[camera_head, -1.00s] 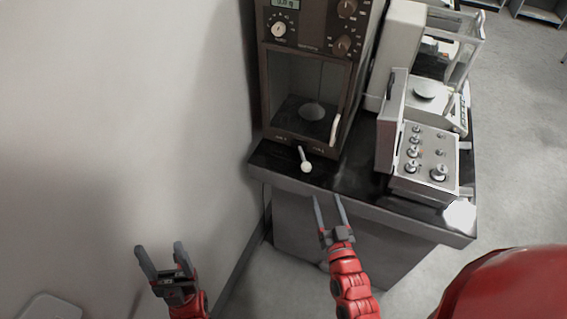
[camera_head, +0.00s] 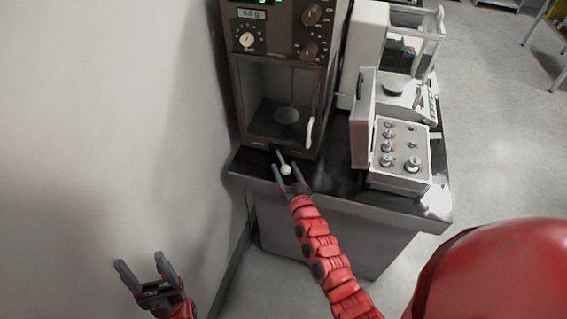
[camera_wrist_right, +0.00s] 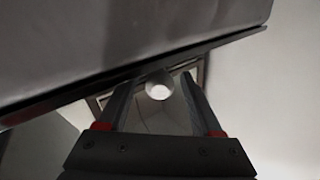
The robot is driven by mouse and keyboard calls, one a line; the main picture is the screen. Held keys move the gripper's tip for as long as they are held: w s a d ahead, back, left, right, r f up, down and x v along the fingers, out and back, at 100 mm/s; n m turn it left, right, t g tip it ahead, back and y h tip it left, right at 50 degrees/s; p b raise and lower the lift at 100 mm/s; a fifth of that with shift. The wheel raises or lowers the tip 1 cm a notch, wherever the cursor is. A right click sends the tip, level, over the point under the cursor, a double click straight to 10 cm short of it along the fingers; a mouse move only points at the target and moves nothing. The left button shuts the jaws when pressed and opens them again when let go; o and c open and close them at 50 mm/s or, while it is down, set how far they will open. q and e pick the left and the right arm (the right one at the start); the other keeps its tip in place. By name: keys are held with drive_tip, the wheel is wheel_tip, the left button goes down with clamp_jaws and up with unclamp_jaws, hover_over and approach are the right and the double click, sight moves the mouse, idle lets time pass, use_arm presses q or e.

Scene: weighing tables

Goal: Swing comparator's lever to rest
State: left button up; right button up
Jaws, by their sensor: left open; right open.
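The comparator (camera_head: 286,52) is a tall brown cabinet with a glass front, a round pan inside and a small display. Its lever (camera_head: 281,157) is a short rod with a white ball knob, low at the cabinet's front. My right gripper (camera_head: 284,165) is open with a finger on each side of the knob. In the right wrist view the white knob (camera_wrist_right: 158,88) shows between the two fingers; I cannot tell whether either finger touches it. My left gripper (camera_head: 139,260) is open and empty, low at the left near the wall.
A dark-topped table (camera_head: 335,200) carries the comparator. To its right stand an open weight box (camera_head: 400,170) with several metal weights and a white balance (camera_head: 392,98). A pale wall (camera_head: 100,120) rises at the left.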

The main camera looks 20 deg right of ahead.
sight(282, 161)
drive_tip(key=shift+w, duration=1.15)
clamp_jaws()
idle(0.6)
